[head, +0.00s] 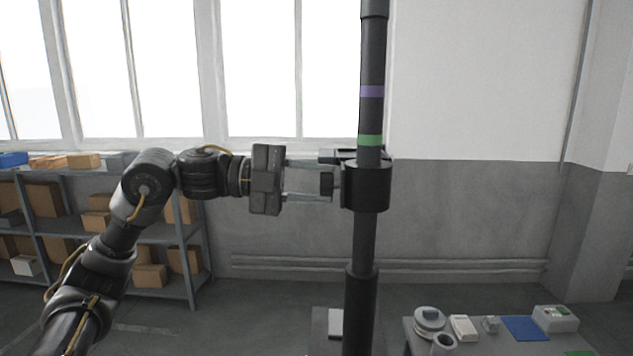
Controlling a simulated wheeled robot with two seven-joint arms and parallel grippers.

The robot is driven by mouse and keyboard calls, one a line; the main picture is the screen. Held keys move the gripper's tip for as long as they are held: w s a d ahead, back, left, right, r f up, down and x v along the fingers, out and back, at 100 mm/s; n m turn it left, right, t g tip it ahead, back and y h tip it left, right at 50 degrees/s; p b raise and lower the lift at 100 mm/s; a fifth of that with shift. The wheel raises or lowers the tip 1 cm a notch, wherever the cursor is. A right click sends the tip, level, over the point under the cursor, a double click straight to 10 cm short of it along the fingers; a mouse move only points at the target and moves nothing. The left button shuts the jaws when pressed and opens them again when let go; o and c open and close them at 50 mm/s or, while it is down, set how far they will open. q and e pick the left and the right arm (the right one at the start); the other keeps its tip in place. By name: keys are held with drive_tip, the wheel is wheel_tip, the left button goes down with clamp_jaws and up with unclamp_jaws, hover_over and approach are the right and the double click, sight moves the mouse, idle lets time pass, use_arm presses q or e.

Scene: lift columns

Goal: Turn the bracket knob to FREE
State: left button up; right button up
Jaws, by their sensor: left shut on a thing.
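The dark bracket (368,188) is a collar around the upright black column (364,240), a little right of the middle of the head view. My left gripper (328,183) reaches in from the left, level with the bracket. Its two fingers lie one above the other and are shut on a small dark part at the bracket's left side, which I take to be the knob. The fingers hide most of it. No FREE mark or pointer can be read from here. My right gripper is not in view.
The column carries a purple band (371,91) and a green band (369,141) above the bracket. A table (415,343) with several small items and a blue mat (524,328) stands at the lower right. A shelf (190,240) with boxes is behind my left arm.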

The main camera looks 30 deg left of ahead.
use_arm(q)
drive_tip(key=o, duration=1)
drive_tip(key=shift+c, duration=0.2)
drive_tip(key=b+v, duration=0.4)
drive_tip(key=v, duration=0.7)
drive_tip(key=shift+w, duration=0.15)
